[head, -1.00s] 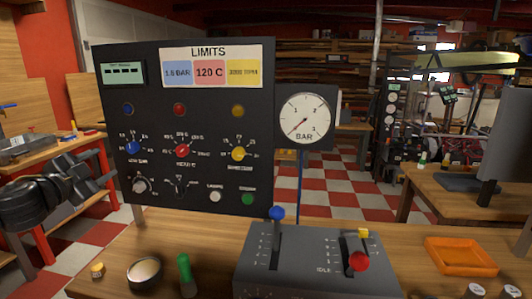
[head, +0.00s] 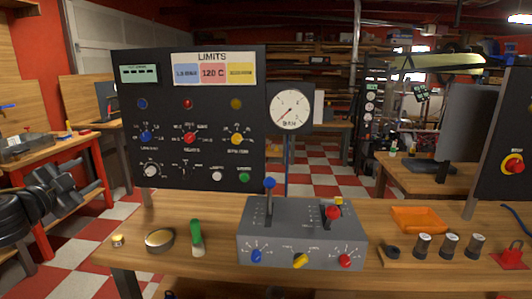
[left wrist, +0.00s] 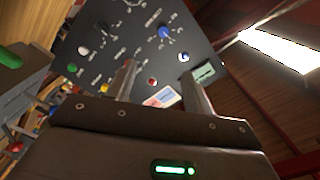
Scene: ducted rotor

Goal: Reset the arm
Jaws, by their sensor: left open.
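My left gripper (head: 86,190) is at the left edge of the head view, beside the black control panel (head: 190,72) and apart from it. It is open and empty. In the left wrist view its two fingers (left wrist: 160,82) stand well apart, with the panel (left wrist: 125,40) tilted in the picture beyond them. My right gripper is not seen.
A grey lever box (head: 300,262) with a blue-topped and a red-topped lever stands on the wooden bench. A red stop button (head: 514,164) is at right.

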